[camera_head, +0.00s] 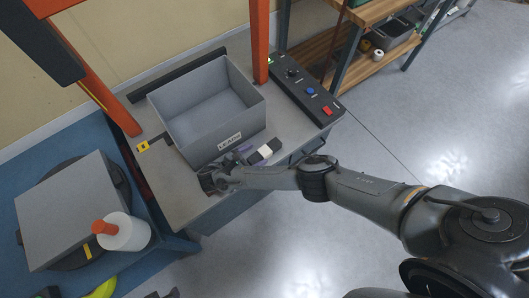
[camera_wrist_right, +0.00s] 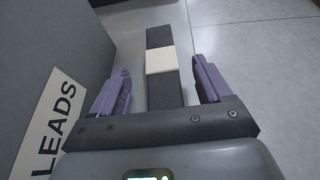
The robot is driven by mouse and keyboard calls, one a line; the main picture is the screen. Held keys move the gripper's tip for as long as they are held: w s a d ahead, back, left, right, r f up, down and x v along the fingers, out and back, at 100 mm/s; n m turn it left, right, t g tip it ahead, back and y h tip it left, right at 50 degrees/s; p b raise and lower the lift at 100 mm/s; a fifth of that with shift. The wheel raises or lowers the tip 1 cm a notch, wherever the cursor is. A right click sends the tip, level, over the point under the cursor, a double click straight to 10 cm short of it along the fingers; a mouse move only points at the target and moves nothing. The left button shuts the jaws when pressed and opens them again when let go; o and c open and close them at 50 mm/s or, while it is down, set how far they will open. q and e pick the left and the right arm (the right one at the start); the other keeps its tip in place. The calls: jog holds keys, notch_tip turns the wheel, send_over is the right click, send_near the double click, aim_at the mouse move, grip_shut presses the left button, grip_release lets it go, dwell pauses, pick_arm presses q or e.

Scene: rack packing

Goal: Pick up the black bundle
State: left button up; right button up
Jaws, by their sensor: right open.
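The black bundle (camera_head: 274,145) is a short dark bar with a white band around its middle. It lies on the grey bench top in front of the grey bin. In the right wrist view the bundle (camera_wrist_right: 160,38) runs lengthwise away from me, between the two purple fingers. In the right wrist view the gripper (camera_wrist_right: 161,68) shows a gap on both sides of the bundle. The bundle's near end is hidden behind the gripper body. My left gripper is not clearly visible.
The grey bin (camera_head: 230,118), labelled LEADS, stands close to the right gripper and looks empty. A control box (camera_head: 305,90) with buttons lies to its right. Orange posts (camera_head: 260,40) rise from the bench. A blue table (camera_head: 75,140) holds a grey box and a white bottle.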

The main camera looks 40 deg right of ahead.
aim_at(268, 148)
jog(key=x, duration=0.4)
jog(key=shift+d+b, duration=0.3)
jog(key=shift+c, duration=0.4)
jog(key=c, duration=1.1)
jog(key=shift+r, duration=0.15)
